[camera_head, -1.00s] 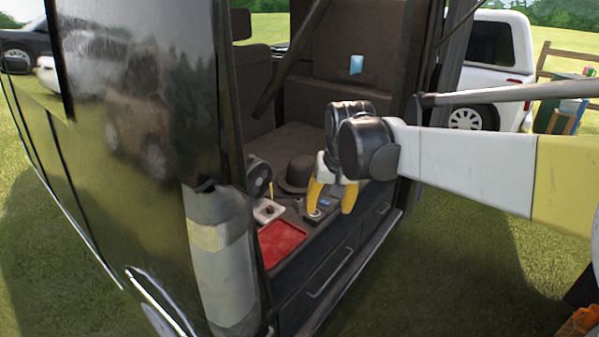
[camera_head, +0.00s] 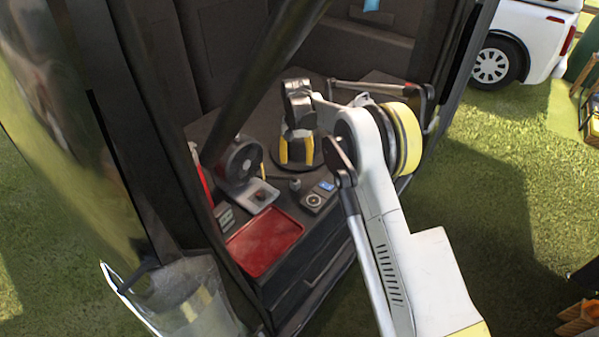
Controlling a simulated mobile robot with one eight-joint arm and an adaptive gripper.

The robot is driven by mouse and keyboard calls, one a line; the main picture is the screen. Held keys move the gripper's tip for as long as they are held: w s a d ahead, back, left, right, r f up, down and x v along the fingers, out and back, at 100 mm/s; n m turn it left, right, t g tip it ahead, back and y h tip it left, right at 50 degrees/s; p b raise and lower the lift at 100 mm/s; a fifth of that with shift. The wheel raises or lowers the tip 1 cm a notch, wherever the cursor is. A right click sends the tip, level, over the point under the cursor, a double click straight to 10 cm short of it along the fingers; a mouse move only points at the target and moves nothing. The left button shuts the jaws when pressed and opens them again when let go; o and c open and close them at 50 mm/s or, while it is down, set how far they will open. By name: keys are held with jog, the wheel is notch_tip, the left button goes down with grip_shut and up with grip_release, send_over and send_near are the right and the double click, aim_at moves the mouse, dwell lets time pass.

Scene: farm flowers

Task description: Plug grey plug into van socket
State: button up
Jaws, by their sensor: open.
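My gripper (camera_head: 297,160), with yellow fingers, points down over the van's dark rear deck, in front of a dark round hat (camera_head: 317,161). Its fingers are apart and I see nothing between them. A small grey knob-like piece (camera_head: 295,184) with a short dark stem lies on the deck just below the fingers; it may be the grey plug, but it is too small to be sure. To its right is a small grey box (camera_head: 314,200) with a round face and a blue patch. I cannot tell whether this is the van socket.
A red tray (camera_head: 264,243) lies at the deck's front edge. A black fan (camera_head: 241,161) and a pale stand (camera_head: 252,195) are left of the gripper. Small grey blocks (camera_head: 224,216) lie left of the tray. A dark diagonal strut (camera_head: 262,80) crosses the opening.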

aim_at(295, 178)
jog(key=shift+w+f, duration=0.1)
jog(key=shift+f, duration=0.05)
jog(key=shift+a, duration=0.1)
jog(key=shift+f+b, duration=0.95)
jog(key=shift+f, duration=1.8)
jog(key=f+b, duration=0.3)
jog(key=f, duration=0.2)
jog(key=shift+a+f, duration=0.2)
jog(key=shift+r, duration=0.1)
